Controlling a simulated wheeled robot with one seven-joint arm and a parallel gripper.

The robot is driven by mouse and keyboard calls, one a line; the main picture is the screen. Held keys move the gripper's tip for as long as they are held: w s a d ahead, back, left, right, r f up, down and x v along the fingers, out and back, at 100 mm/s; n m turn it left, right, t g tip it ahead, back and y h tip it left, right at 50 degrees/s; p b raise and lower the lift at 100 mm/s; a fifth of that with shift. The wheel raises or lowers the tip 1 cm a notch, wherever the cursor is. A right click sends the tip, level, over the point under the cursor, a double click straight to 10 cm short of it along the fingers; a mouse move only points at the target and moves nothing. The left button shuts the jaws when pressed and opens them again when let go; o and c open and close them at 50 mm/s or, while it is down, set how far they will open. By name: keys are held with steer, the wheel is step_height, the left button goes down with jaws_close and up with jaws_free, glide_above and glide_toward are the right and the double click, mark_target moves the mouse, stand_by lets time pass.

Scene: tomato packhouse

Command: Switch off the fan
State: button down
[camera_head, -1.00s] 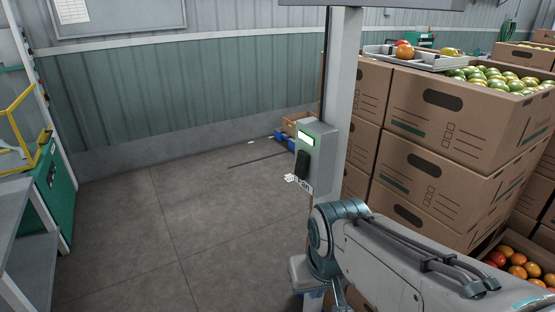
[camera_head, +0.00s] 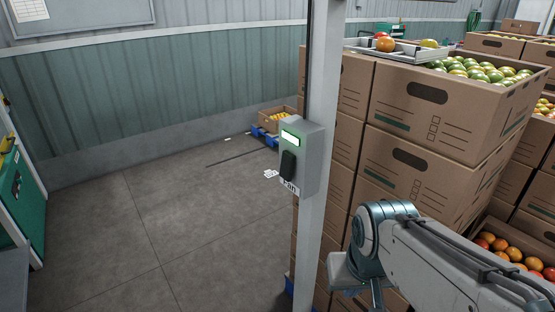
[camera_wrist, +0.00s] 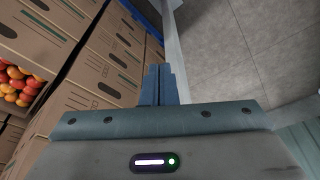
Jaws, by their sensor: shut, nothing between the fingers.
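The fan's switch box (camera_head: 312,140) is a grey box fixed to a white post, with a lit pale green strip on its face. A dark rocker or lever (camera_head: 289,165) sits below the strip, and a partly readable label is under it. In the head view my arm is to the right of and below the box, and the fingers are out of sight. In the wrist view my gripper (camera_wrist: 159,70) has its two fingers together with nothing between them. The switch box does not show clearly in the wrist view. No fan is visible.
The post (camera_head: 322,90) carries the box. Stacked cardboard cartons (camera_head: 425,150) of tomatoes stand close behind my arm on the right. A tray (camera_head: 392,52) with a few tomatoes rests on top. Open concrete floor (camera_head: 150,220) lies left of the post.

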steer(key=w+a+r+n+t+h, duration=0.1)
steer(key=w+a+r+n, duration=0.1)
steer(key=w+a+r, duration=0.3)
steer(key=w+a+r+n+t+h, duration=0.1)
steer(key=w+a+r+n, duration=0.2)
steer(key=r, duration=0.5)
steer(key=n+t, duration=0.1)
steer(key=t, duration=0.1)
glide_toward(287, 166)
steer(key=s+a+r, duration=0.1)
steer(key=s+a, duration=0.3)
steer(key=a, duration=0.2)
steer(key=shift+w+d+p, duration=0.15)
steer(key=shift+w+p, duration=0.1)
steer(key=shift+p, duration=0.15)
steer(key=w+d+f+p, duration=0.1)
steer(key=w+d+f, duration=0.4)
steer(key=w+f, duration=0.2)
steer(key=shift+w+f, duration=0.3)
steer(key=shift+f, duration=0.65)
steer(key=shift+d+f, duration=0.1)
